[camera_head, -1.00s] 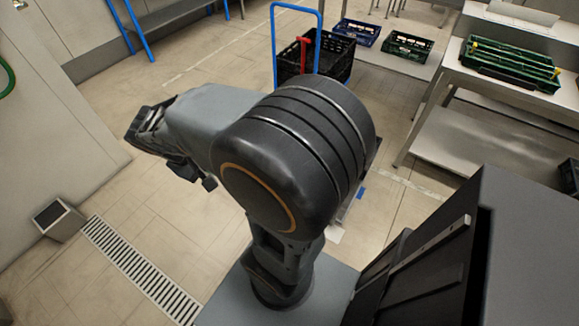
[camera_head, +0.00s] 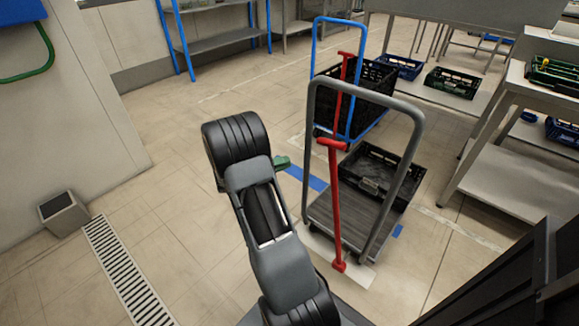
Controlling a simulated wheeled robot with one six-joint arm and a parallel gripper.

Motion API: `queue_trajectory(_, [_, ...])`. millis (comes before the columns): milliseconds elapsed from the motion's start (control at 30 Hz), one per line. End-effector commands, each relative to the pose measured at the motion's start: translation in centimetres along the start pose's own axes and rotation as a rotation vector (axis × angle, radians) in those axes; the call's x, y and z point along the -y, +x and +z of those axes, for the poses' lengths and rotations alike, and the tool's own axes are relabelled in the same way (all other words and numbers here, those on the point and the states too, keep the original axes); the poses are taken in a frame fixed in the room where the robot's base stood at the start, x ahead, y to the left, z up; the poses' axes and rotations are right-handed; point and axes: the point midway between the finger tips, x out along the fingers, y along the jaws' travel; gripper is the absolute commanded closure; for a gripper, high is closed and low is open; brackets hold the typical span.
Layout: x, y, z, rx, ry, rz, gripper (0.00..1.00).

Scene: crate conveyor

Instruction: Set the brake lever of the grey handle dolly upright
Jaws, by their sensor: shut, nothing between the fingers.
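The grey handle dolly (camera_head: 311,150) stands on the floor right of my arm, with its tall grey frame handle and dark platform in view. Its red brake lever (camera_head: 336,205) rises from a low pivot at the dolly's near edge to a T-shaped grip. The lever is nearly vertical in the picture, but leans a little left compared with the handle posts; I cannot tell its exact angle. My gripper is not in view; only my arm's links and joints show, left of the dolly. Nothing of mine visibly touches the lever.
A black crate (camera_head: 410,180) rides on the grey dolly. Behind it stands a blue handle dolly (camera_head: 314,60) with another black crate (camera_head: 385,72) and red lever (camera_head: 346,68). Tables with crates stand at right. A small green thing (camera_head: 282,162) shows beside my arm.

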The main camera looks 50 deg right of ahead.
Motion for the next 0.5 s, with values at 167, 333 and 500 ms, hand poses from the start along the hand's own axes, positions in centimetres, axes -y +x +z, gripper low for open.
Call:
queue_trajectory(167, [0.2, 3.5, 0.1, 0.006, 0.0, -0.003, 1.0])
queue_trajectory(333, [0.1, 6.7, 0.1, 0.005, 0.001, -0.003, 1.0])
queue_trajectory(500, [0.1, 8.8, 1.1, 0.003, -0.001, -0.003, 1.0])
